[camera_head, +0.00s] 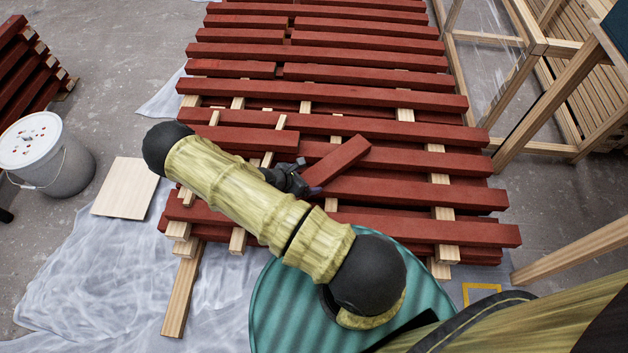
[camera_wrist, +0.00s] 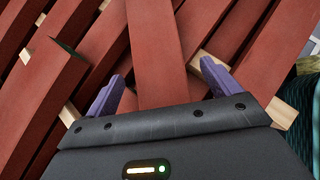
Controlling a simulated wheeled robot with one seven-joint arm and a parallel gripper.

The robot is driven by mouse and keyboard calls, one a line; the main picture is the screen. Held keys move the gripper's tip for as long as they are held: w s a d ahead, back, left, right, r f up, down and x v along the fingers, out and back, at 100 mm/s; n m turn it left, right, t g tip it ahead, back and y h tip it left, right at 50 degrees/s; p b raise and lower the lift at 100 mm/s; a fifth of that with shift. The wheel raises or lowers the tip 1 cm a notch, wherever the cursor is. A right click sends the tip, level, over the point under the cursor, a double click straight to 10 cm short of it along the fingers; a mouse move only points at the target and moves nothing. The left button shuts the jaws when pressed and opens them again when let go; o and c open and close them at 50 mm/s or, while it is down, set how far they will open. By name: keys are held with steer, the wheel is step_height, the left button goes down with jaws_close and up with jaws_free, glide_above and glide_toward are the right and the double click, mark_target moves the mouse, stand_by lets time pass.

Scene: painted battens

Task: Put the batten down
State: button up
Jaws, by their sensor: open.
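A short red batten (camera_head: 338,162) lies askew on the stack of red battens, slanting across the straight rows. In the wrist view the batten (camera_wrist: 155,45) runs up from between my gripper's two purple fingers. My gripper (camera_head: 306,186) is at the batten's near end in the head view. In the wrist view my gripper (camera_wrist: 161,85) is open, with a gap on each side of the batten. The batten's near end is hidden behind the gripper body.
The stack's long battens (camera_head: 420,197) rest on pale wooden spacers (camera_head: 443,212). A timber frame (camera_head: 545,110) stands right. Plastic sheeting (camera_head: 90,265) covers the front left floor.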

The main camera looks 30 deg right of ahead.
mark_target(313, 177)
steer(key=b+x, duration=0.2)
steer(key=x, duration=0.3)
steer(key=shift+w+d+b, duration=0.15)
steer(key=shift+b, duration=0.2)
steer(key=shift+r, duration=0.1)
steer(key=shift+c, duration=0.2)
steer(key=c, duration=1.7)
step_height(313, 177, up, 10)
steer(key=p, duration=0.4)
steer(key=shift+c, duration=0.2)
steer(key=shift+d, duration=0.1)
